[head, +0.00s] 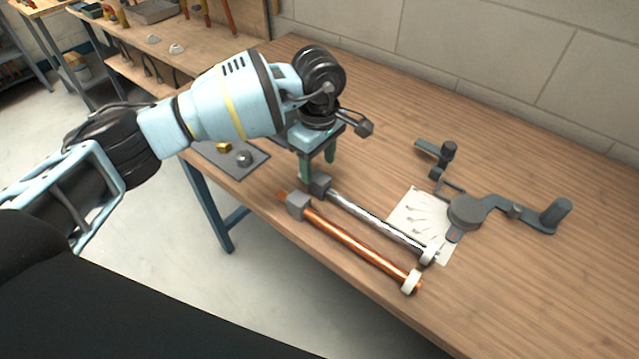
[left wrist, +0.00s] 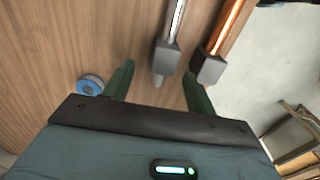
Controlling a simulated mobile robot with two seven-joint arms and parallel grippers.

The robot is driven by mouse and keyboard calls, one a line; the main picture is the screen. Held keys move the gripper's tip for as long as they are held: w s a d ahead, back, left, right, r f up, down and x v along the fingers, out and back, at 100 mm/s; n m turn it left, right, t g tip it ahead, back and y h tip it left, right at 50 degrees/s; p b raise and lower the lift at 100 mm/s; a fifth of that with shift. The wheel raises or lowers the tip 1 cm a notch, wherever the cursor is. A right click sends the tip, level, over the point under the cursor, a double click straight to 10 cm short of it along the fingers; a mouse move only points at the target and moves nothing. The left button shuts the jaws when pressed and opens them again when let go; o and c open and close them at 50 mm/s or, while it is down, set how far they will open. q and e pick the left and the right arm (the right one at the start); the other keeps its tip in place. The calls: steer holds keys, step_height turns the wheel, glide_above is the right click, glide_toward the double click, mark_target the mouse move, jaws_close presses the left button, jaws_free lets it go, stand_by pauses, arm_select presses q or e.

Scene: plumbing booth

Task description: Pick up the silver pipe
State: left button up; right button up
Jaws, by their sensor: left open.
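The silver pipe (head: 375,220) lies on the wooden table with a grey block near its far end and a white ring at its near end. My left gripper (head: 318,168) is open, above and beside the pipe's far end, fingers pointing down. In the left wrist view the silver pipe's (left wrist: 176,18) end and grey block (left wrist: 167,57) show in the gap between the green fingers (left wrist: 158,88). Both fingers look apart from it, and the height is hard to tell. My right gripper is not in view.
A copper pipe (head: 355,244) lies parallel beside the silver one, near the table edge. A pipe bender (head: 467,211) and a paper sheet (head: 407,217) lie to the right. A grey mat (head: 252,168) holds small fittings. A blue tape roll (left wrist: 89,85) is left of the fingers.

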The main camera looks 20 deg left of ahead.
mark_target(319, 177)
arm_select(q)
steer(key=shift+s+f, duration=0.15)
steer(key=shift+f, duration=0.1)
steer(key=f, duration=0.4)
steer(key=shift+s+d+f+p, duration=0.2)
steer(key=shift+f+p, duration=0.1)
steer(key=shift+p, duration=0.05)
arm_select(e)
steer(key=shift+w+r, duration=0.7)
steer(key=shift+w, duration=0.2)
arm_select(q)
steer(key=shift+c, duration=0.5)
